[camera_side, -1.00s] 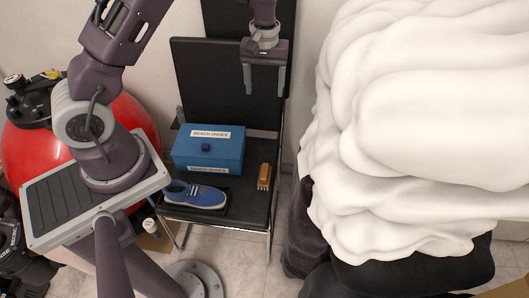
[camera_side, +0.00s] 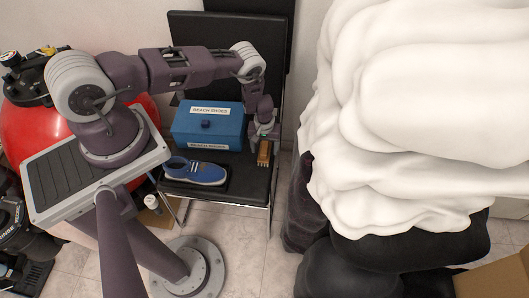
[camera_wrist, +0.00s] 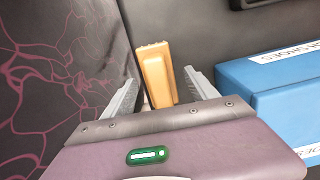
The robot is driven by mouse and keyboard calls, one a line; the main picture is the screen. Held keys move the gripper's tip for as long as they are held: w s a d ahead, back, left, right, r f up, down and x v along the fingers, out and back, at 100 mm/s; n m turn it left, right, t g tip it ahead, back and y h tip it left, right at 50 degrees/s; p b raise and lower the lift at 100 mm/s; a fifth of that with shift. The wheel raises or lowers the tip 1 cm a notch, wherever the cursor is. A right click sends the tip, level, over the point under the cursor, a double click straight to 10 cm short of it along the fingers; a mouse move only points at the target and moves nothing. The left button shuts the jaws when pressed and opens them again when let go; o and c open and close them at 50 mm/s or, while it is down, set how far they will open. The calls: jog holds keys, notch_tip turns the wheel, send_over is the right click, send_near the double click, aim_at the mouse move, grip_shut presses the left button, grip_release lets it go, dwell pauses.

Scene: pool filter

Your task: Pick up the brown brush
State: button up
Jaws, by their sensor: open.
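The brown brush (camera_side: 264,152) stands on the black chair seat, just right of the blue box, in the side view. In the wrist view the brush (camera_wrist: 156,76) shows as a tan-brown upright block, partly hidden at its lower end by my gripper's body. My gripper (camera_side: 264,136) is down at the brush. In the wrist view my gripper (camera_wrist: 164,86) is open, with one finger on each side of the brush. A gap shows between the brush and the right finger; the left finger is closer. I cannot tell how deep the fingers reach.
The blue box (camera_side: 206,128), labelled beach shoes, stands left of the brush; it also shows in the wrist view (camera_wrist: 275,95). A blue shoe (camera_side: 196,172) lies on a black tray in front of it. A large white mass (camera_side: 400,130) fills the right side.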

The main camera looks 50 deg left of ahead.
aim_at(265, 147)
jog(key=shift+f, duration=0.4)
grip_shut()
notch_tip(265, 147, up, 10)
jog(key=shift+r, duration=0.1)
dwell(0.3)
